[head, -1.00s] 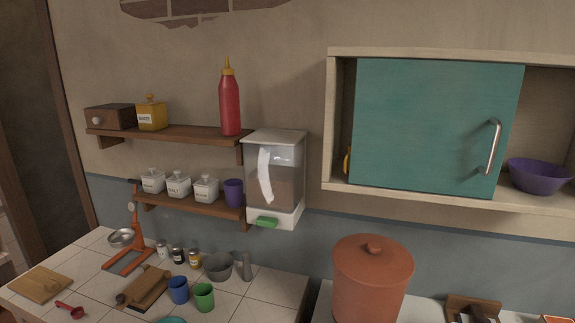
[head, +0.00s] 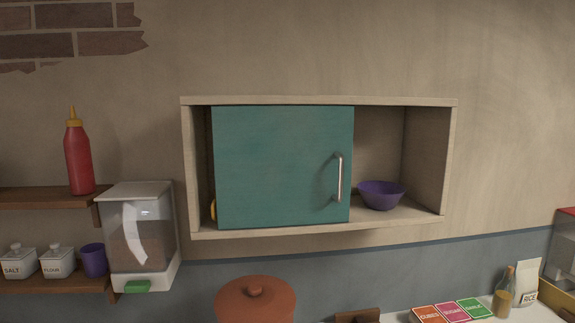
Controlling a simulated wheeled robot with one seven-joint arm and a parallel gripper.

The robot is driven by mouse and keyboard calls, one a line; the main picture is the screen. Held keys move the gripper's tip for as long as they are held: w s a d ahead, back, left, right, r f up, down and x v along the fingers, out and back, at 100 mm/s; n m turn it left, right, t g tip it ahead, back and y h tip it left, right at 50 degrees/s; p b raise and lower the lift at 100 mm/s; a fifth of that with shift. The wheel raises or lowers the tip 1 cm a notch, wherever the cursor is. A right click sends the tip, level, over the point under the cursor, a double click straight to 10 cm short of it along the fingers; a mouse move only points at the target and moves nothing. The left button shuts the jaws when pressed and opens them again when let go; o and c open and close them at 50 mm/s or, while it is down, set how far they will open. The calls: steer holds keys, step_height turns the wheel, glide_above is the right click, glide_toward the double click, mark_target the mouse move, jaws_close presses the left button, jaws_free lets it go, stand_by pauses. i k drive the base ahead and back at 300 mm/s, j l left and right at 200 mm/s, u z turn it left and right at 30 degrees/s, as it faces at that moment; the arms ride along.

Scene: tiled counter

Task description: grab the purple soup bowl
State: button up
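The purple soup bowl (head: 381,196) sits upright on the floor of the wall cabinet (head: 320,101), in its open right part. The teal sliding door (head: 278,165) with a metal handle (head: 339,178) covers the left and middle of the cabinet, and its right edge ends just left of the bowl. The bowl's whole front is visible and nothing touches it from above. My gripper is not in the picture.
A terracotta pot (head: 255,303) stands below the cabinet. A dispenser (head: 139,240) and shelves with a red bottle (head: 78,158) are at left. The space before the cabinet looks free.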

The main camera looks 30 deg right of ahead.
mark_target(380, 197)
steer(key=z, duration=1.3)
